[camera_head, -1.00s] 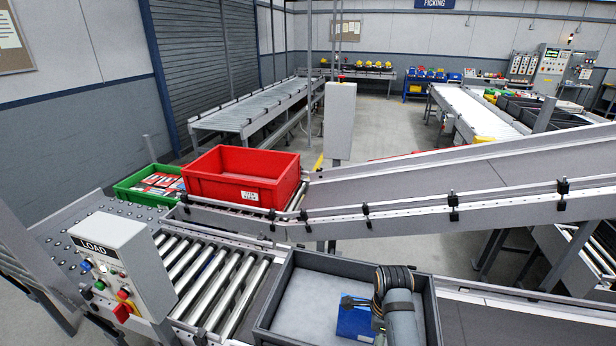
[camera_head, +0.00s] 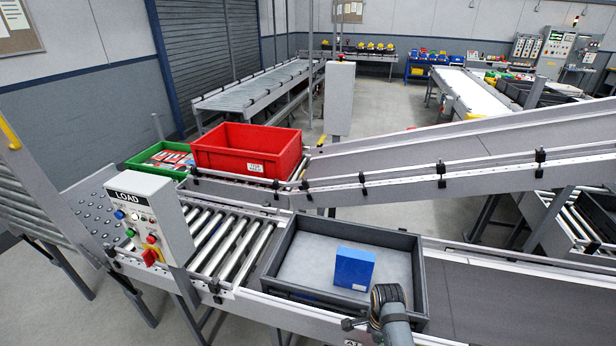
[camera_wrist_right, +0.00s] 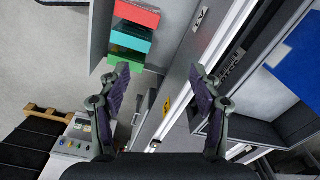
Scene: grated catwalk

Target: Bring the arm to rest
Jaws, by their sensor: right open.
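My right arm comes in at the bottom of the head view, over the near right corner of a dark grey tote (camera_head: 421,285). In the right wrist view my right gripper (camera_wrist_right: 157,75) is open, its two dark fingers wide apart with nothing between them. A blue box (camera_head: 354,268) sits inside the tote on its light floor, apart from the arm. The blue box also shows at the upper right of the wrist view (camera_wrist_right: 300,58). My left gripper is not in view.
The tote rests on a conveyor beside steel rollers (camera_head: 225,245). A LOAD control box (camera_head: 150,215) stands at left. Behind are a red crate (camera_head: 247,150), a green crate (camera_head: 160,158) and a sloping belt conveyor (camera_head: 430,165). The dark belt (camera_head: 500,300) to the right is clear.

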